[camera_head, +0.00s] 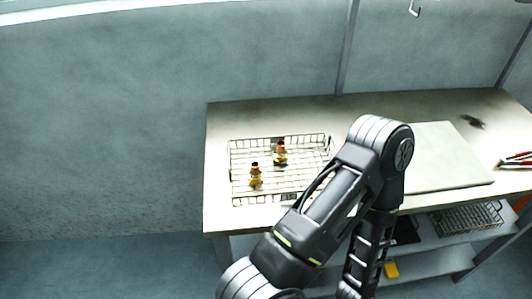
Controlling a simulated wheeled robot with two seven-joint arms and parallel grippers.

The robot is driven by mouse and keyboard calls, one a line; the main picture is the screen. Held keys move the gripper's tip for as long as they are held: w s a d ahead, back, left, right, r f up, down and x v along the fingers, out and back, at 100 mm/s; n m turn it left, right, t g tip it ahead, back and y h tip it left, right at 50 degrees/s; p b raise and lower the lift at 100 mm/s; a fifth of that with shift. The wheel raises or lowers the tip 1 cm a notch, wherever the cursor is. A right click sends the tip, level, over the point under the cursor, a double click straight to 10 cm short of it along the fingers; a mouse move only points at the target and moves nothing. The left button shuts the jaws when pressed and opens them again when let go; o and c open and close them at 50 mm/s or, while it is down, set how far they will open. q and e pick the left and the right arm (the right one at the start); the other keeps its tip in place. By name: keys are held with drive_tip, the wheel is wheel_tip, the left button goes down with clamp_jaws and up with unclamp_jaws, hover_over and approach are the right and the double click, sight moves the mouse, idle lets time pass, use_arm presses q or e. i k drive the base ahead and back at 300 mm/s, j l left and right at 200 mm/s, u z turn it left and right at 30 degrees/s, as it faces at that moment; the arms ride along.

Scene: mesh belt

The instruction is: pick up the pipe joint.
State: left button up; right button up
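Two small brass-yellow pieces with dark red tops, which look like pipe joints, stand in a shallow wire mesh basket (232,188) on the left of the table. One pipe joint (256,176) is nearer the front left. The other pipe joint (281,153) is farther back and to the right. One of my dark arms rises from the bottom middle, bends at an elbow right of the basket and drops down at the table's front. It hides the basket's front right corner. Neither of my grippers shows.
The metal table (222,128) has a wall behind it. A flat grey board (445,158) lies right of my arm. Red-handled tools (516,160) lie at the right edge. A lower shelf holds another mesh basket (466,219). A yellow object (391,269) shows lower down.

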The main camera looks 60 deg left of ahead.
sight(280, 154)
drive_tip(key=u, duration=0.45)
drive_tip(key=k+j+u, duration=0.1)
drive_tip(key=u, duration=0.35)
drive_tip(key=j+u, duration=0.1)
drive_tip(key=u, duration=0.35)
drive_tip(key=j+u, duration=0.1)
drive_tip(key=u, duration=0.4)
drive_tip(key=k+l, duration=0.1)
drive_tip(key=l, duration=0.4)
drive_tip(key=k+l, duration=0.15)
drive_tip(key=l, duration=0.35)
drive_tip(key=k+l+z, duration=0.1)
drive_tip(key=l, duration=0.45)
